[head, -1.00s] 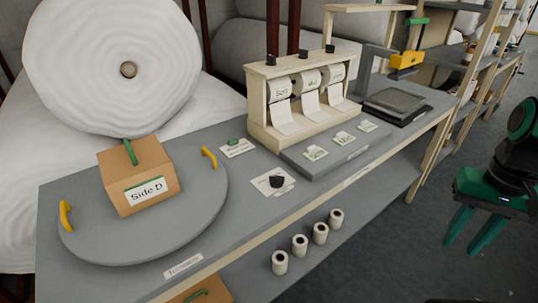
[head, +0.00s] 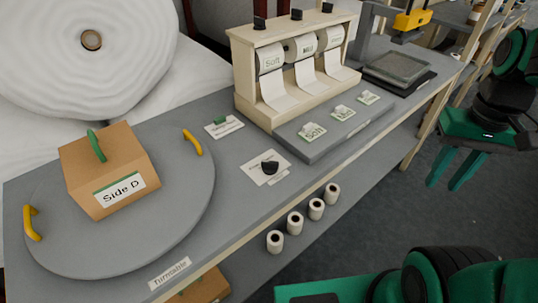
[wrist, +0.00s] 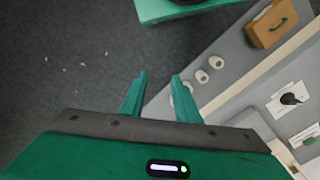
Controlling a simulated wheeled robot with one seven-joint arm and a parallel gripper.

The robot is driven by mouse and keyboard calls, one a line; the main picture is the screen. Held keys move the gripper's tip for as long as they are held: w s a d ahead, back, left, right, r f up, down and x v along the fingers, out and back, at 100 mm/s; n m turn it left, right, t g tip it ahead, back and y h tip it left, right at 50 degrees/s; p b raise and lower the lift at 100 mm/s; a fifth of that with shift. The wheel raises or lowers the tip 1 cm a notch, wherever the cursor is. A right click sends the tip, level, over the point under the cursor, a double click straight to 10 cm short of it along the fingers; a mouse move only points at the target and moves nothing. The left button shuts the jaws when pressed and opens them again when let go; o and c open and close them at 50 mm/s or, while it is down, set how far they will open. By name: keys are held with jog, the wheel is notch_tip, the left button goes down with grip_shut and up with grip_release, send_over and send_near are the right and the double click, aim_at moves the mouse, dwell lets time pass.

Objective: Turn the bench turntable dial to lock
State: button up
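The black dial (head: 269,167) sits on a white label plate (head: 254,171) on the grey bench, right of the round turntable (head: 185,215). The dial also shows at the right of the wrist view (wrist: 290,99). The lettering on the plate is too small to read. A cardboard box (head: 112,190) marked "Side D" stands on the turntable, between two yellow handles. My gripper (head: 455,184) is open and empty over the floor, right of the bench and well apart from the dial. Its two green fingers (wrist: 158,85) are spread in the wrist view.
A wooden dispenser (head: 243,85) with several label rolls stands behind the dial. A grey raised slab (head: 330,141) with cards lies right of it. A green-tabbed card (head: 222,127) lies behind the dial. Small white rolls (head: 295,222) stand on the lower shelf. Bench space around the dial is clear.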

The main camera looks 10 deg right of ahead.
jog(key=w+a+r+n, duration=0.2)
jog(key=w+a+n, duration=0.4)
jog(key=w, duration=0.3)
jog(key=n, duration=1.3)
send_over(269, 162)
notch_tip(269, 162, down, 11)
jog(key=shift+w+d+r, duration=0.1)
jog(key=shift+d, duration=0.05)
jog(key=shift+c, duration=0.2)
grip_shut()
jog(key=shift+a, duration=0.2)
jog(key=shift+d, duration=0.1)
